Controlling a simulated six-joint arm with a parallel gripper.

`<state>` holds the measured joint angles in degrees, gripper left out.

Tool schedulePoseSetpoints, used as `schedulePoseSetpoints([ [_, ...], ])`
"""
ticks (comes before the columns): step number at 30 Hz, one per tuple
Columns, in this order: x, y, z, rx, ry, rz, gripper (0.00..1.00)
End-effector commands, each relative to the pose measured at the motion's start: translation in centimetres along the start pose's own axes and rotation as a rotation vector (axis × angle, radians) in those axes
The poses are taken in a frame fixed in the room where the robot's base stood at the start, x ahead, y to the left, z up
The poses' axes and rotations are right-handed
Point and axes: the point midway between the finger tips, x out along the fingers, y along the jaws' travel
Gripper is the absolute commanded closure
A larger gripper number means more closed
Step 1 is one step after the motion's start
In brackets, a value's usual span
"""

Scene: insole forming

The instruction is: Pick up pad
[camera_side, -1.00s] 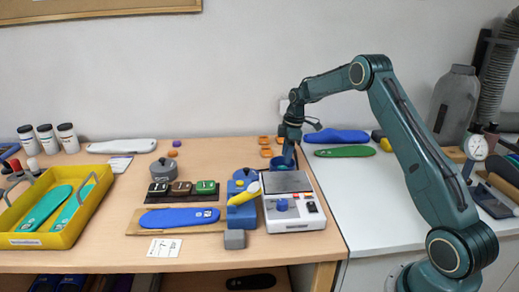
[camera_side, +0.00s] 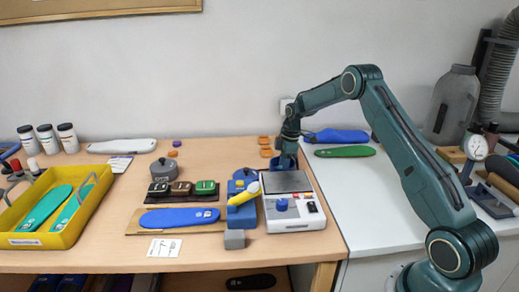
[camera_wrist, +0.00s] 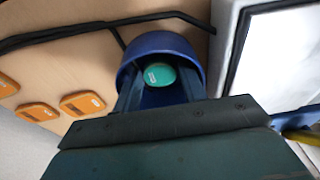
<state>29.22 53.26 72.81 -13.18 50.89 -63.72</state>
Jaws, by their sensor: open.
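A round teal pad (camera_wrist: 159,74) with a small pale label sits inside a blue cup (camera_wrist: 158,42) in the wrist view. My gripper (camera_wrist: 160,84) is open, with its dark blue fingers reaching into the cup on either side of the pad. I cannot tell whether the fingers touch the pad. In the side view my gripper (camera_side: 285,160) is low at the back of the table, behind the grey-topped device. The pad cannot be made out there, and the cup is largely hidden by the gripper.
Several orange pieces (camera_wrist: 82,103) lie left of the cup in the wrist view. The device with a grey plate (camera_side: 288,182) stands in front of my gripper. A blue fixture with a yellow lever (camera_side: 243,194) is to its left. A blue insole (camera_side: 180,217) lies farther left.

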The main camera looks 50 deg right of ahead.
Motion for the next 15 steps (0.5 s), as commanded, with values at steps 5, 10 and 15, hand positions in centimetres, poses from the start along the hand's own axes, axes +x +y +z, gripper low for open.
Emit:
schedulePoseSetpoints([
  [5, -0.03, 0.01, 0.0, 0.0, 0.0, 0.0, 0.82],
  [10, -0.03, 0.01, 0.0, 0.0, 0.0, 0.0, 0.87],
  [15, -0.03, 0.01, 0.0, 0.0, 0.0, 0.0, 0.87],
])
